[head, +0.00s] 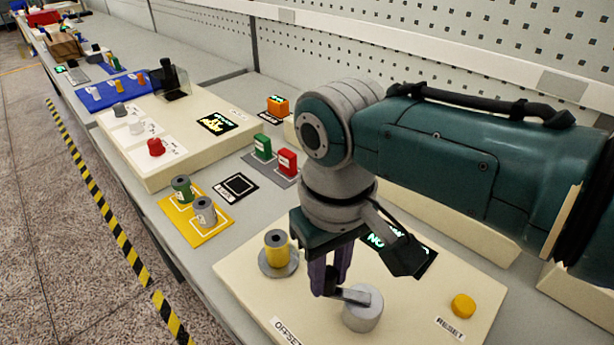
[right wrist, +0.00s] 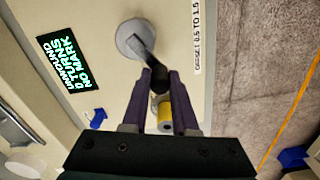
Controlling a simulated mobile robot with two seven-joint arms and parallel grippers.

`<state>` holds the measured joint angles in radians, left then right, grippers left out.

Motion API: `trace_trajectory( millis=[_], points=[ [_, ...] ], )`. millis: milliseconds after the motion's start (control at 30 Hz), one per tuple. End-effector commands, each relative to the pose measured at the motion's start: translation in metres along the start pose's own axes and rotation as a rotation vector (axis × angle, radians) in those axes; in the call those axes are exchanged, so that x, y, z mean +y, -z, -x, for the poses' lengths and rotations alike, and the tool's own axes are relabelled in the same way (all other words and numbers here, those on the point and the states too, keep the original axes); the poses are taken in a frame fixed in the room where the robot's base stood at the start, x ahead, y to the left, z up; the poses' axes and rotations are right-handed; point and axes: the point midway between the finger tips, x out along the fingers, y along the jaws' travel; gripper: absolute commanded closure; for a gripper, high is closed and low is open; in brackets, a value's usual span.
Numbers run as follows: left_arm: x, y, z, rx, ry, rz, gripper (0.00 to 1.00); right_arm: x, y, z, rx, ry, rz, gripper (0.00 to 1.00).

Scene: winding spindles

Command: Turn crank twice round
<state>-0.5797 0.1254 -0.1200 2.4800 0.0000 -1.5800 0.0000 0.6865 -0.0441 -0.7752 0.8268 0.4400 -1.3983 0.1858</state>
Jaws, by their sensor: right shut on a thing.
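The crank has a round grey hub (head: 362,312) on the cream panel (head: 400,325), with a short arm reaching left from it. In the right wrist view the hub (right wrist: 131,38) is at the top, with a dark arm running down to my fingertips. A yellow spool (head: 277,245) stands on a grey disc left of the gripper. The display (right wrist: 68,60) reads "UNWOUND 0 TURNS NO MARK". My left gripper is not in view.
A yellow button (head: 463,305) labelled RESET is right of the crank. A yellow mat (head: 190,232) with green and grey spools lies farther left. My right arm covers the panel's back part.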

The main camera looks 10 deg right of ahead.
Motion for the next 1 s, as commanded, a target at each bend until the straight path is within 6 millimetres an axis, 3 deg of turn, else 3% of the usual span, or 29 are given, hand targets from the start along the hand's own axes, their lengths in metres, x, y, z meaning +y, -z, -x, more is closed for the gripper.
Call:
trace_trajectory(
  millis=[267,300,533,833,1000],
  points=[
    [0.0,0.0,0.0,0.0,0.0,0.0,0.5,0.0,0.001,0.001,0.004,0.0,0.001,1.0],
    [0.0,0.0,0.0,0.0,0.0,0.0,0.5,0.0,0.001,0.001,0.004,0.0,0.001,0.69],
    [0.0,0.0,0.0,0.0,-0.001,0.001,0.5,0.0,0.001,0.0,0.002,0.0,0.001,0.43],
    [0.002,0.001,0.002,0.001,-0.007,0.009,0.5,0.0,0.001,0.004,0.002,0.0,0.001,0.43],
    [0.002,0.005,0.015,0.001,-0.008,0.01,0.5,0.0,0.001,0.031,0.005,0.001,0.001,0.43]
  ],
)
